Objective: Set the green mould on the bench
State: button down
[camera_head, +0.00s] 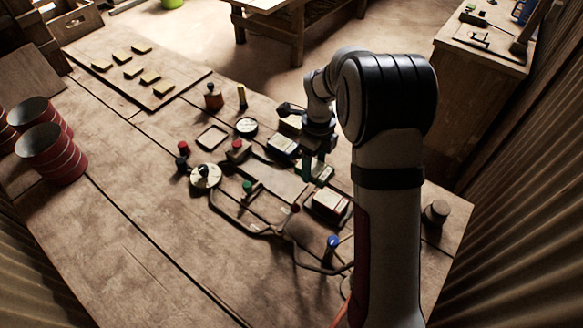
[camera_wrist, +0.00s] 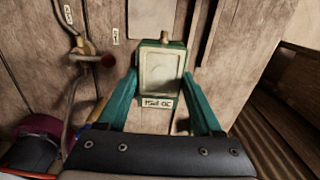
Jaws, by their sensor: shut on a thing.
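The green mould (camera_wrist: 160,72) shows in the wrist view as a green-rimmed block with a pale cream face and a small knob at its far edge. My gripper (camera_wrist: 158,88) has its two teal fingers shut on the mould's sides. In the head view my gripper (camera_head: 314,164) is low over the middle right of the bench (camera_head: 130,250), with a bit of green (camera_head: 324,174) showing by the fingertips. The mould is mostly hidden there by the gripper. I cannot tell whether it touches the bench.
A white dial (camera_head: 205,177), a green knob (camera_head: 247,187) and a blue knob (camera_head: 333,241) stand nearby. The bench's front left is clear.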

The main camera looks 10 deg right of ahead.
aim_at(329, 167)
jog(key=d, duration=0.1)
jog(key=d+r, duration=0.2)
jog(key=shift+s+d, duration=0.25)
jog(key=shift+s, duration=0.1)
jog(key=shift+w+a+f, duration=0.15)
jog(key=shift+w+f, duration=1.15)
jog(key=shift+f, duration=0.25)
jog(key=shift+w+a+f, duration=0.1)
jog(key=shift+w+f, duration=1.25)
jog(key=shift+f, duration=0.15)
jog(key=shift+w+a+f, duration=0.15)
jog(key=shift+w+f, duration=1.15)
jog(key=shift+f, duration=0.25)
jog(key=shift+f, duration=0.35)
grip_release()
